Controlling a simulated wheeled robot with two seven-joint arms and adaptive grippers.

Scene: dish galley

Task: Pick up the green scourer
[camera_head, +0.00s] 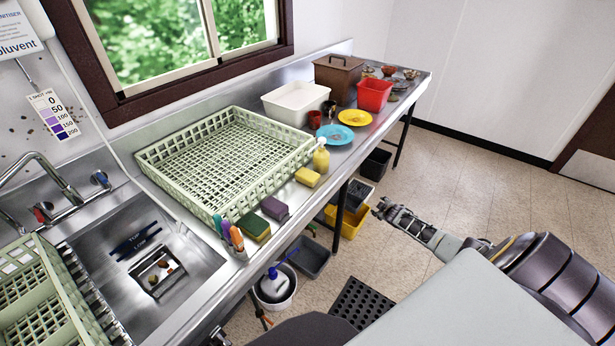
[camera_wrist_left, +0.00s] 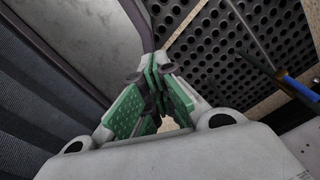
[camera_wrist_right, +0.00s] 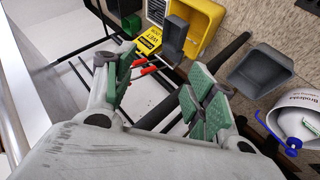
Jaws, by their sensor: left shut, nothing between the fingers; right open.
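The green scourer (camera_head: 254,226) is a block with a green top and a yellow side. It lies on the steel counter's front edge, between a holder of coloured pens (camera_head: 231,236) and a purple sponge (camera_head: 274,208). My right gripper (camera_head: 383,208) is out over the floor, right of the counter and well apart from the scourer. In the right wrist view it is open and empty (camera_wrist_right: 160,78). My left gripper (camera_wrist_left: 157,68) is shut and empty in the left wrist view. I cannot make it out in the head view. Neither wrist view shows the scourer.
A green dish rack (camera_head: 225,150) stands behind the scourer. A yellow sponge (camera_head: 307,177) and a soap bottle (camera_head: 321,156) are further right. The sink (camera_head: 200,250) is at left. A bucket (camera_head: 275,290), grey tub (camera_head: 311,257) and black perforated mat (camera_head: 361,303) are low down in front.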

